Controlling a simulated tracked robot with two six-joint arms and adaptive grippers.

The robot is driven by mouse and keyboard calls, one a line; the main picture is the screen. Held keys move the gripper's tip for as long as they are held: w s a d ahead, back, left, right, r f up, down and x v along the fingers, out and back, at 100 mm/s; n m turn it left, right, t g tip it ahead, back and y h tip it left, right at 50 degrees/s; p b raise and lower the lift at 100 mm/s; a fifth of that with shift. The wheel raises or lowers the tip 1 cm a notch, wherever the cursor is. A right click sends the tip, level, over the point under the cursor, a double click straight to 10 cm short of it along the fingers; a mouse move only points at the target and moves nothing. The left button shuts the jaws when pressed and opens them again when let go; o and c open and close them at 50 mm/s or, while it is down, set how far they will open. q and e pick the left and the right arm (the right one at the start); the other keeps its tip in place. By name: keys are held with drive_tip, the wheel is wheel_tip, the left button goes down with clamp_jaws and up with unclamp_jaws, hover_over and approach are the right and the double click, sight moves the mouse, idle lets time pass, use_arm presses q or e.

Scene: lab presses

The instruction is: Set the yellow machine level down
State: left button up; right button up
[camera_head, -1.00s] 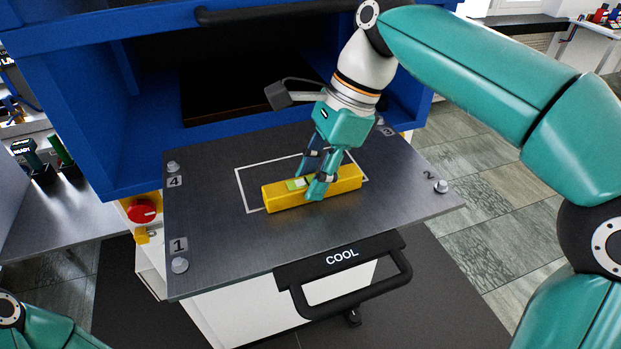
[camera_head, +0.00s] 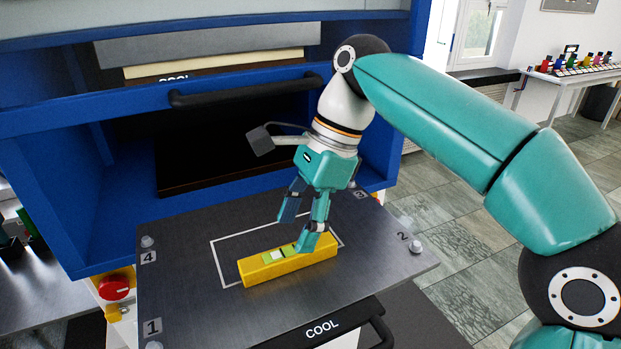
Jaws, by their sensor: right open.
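The yellow machine level (camera_head: 262,271) is a long yellow bar with a green vial window on top. It lies on the dark metal plate (camera_head: 190,300), partly across the white outlined rectangle (camera_head: 214,262), with its near left part outside the line. My right gripper (camera_head: 297,236) is open, with its fingers just above and around the right part of the level. I cannot tell whether a finger touches it. My left gripper is not in view.
The blue press (camera_head: 60,125) with a dark opening stands behind the plate, with a black bar handle (camera_head: 245,88) above. Numbered corner bolts (camera_head: 416,246) stick up from the plate. A COOL handle (camera_head: 340,330) is at the front and a red knob (camera_head: 116,288) at the left.

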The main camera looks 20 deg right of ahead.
drive_tip(key=p+v, duration=0.2)
drive_tip(key=v, duration=0.5)
drive_tip(key=shift+d+r, duration=0.2)
drive_tip(key=shift+r, duration=0.1)
